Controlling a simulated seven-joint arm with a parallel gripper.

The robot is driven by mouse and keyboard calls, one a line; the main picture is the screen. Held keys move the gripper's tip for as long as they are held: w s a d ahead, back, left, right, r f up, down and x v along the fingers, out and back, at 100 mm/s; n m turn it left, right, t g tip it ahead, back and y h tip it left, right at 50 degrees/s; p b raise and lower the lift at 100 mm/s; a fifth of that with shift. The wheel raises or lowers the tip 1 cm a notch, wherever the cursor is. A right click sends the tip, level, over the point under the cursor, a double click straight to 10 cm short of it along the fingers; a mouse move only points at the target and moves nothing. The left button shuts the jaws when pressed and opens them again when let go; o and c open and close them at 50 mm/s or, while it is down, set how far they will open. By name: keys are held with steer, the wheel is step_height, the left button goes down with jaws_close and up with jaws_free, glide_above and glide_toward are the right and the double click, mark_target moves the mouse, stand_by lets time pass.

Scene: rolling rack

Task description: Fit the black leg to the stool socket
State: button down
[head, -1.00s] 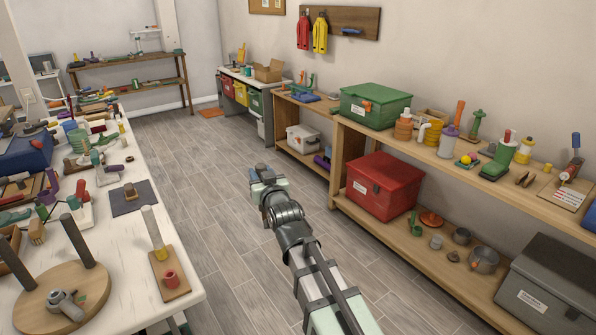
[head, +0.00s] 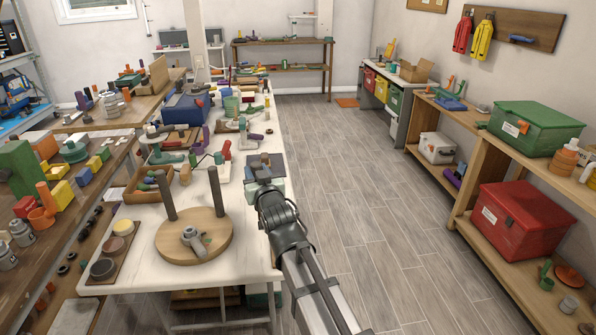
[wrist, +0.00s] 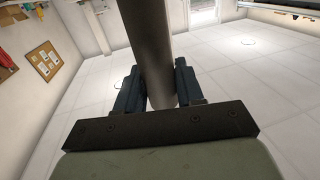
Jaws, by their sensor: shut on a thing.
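The round wooden stool seat (head: 216,228) lies on the white table in the head view. Two dark legs stand upright on it, one at the left (head: 165,195) and one at the back right (head: 216,190). A grey fitting (head: 193,240) lies near the seat's front; I cannot tell which part is an open socket. My gripper (head: 263,168) is to the right of the seat, over the table's right side. In the wrist view my gripper (wrist: 159,88) is shut on a dark grey leg (wrist: 150,40), which extends up out of the picture. The held leg cannot be made out in the head view.
The white table (head: 140,280) is crowded behind the seat, with a blue box (head: 186,109) and many small parts. A brown shelf (head: 70,240) stands at the left. The grey floor (head: 345,180) is clear to the right, up to wooden shelves with a red box (head: 505,220).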

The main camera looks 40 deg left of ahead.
steer(key=s+a+n+g+y, duration=0.2)
steer(key=s+a+g, duration=0.1)
steer(key=s+a, duration=1.8)
steer(key=w+d+r+m+t+h, duration=0.1)
steer(key=w+r+m+t+h, duration=0.1)
steer(key=w+m+t+h, duration=0.3)
steer(key=shift+w+d+t, duration=0.35)
steer(key=shift+w+t, duration=0.55)
steer(key=shift+w, duration=0.4)
steer(key=shift+f, duration=2.8)
step_height(320, 180, down, 6)
steer(key=c, duration=0.6)
jaws_free()
